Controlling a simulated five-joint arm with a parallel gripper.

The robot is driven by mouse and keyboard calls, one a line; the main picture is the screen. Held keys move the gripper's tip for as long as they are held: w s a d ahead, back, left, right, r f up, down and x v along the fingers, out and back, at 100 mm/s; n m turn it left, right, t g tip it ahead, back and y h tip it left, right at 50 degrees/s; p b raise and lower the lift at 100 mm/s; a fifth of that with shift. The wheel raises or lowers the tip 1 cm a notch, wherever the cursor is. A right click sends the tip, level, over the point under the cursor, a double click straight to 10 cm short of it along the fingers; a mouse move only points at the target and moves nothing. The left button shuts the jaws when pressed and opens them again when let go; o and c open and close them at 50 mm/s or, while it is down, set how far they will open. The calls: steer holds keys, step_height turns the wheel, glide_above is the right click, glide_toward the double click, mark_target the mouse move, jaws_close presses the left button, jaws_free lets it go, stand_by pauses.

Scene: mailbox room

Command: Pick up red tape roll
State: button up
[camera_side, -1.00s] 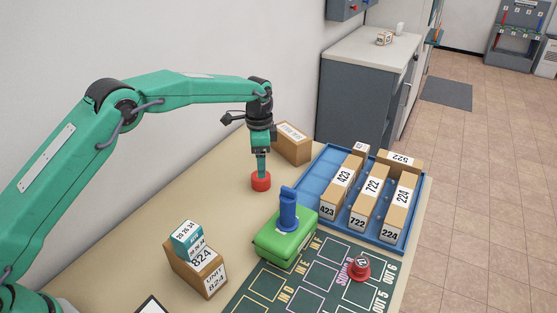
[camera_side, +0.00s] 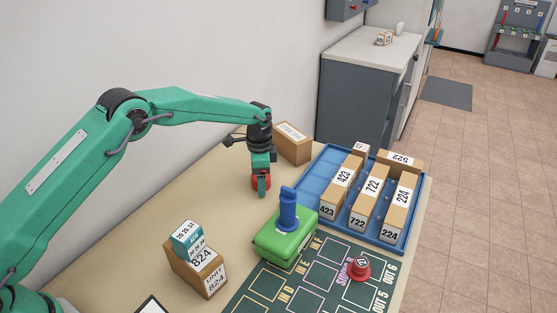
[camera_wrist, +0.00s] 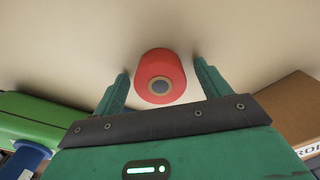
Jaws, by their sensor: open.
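The red tape roll (camera_side: 257,182) stands on the beige table near the wall, left of the blue tray. In the side view my gripper (camera_side: 262,188) is lowered at the roll and hides part of it. In the wrist view the red tape roll (camera_wrist: 160,72) shows with its round core between the two green fingers of my gripper (camera_wrist: 160,76). The fingers are open, one on each side, with a visible gap to the roll on both sides.
A green block with a blue handle (camera_side: 287,232) stands in front of the gripper. A cardboard box (camera_side: 293,143) stands just behind it. The blue tray (camera_side: 318,178) with several numbered boxes is to the right. A box marked 824 (camera_side: 197,267) is at front left.

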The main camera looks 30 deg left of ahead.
stand_by(0.4)
steer(key=c, duration=1.1)
steer(key=shift+r, duration=0.1)
steer(key=shift+r, duration=0.55)
step_height(320, 180, up, 3)
steer(key=shift+s+d+r, duration=0.1)
steer(key=shift+d, duration=0.05)
steer(key=s+d+r, duration=0.6)
steer(key=s+d, duration=0.1)
steer(key=d, duration=0.1)
steer(key=shift+s+d+r, duration=0.25)
steer(key=shift+d, duration=0.05)
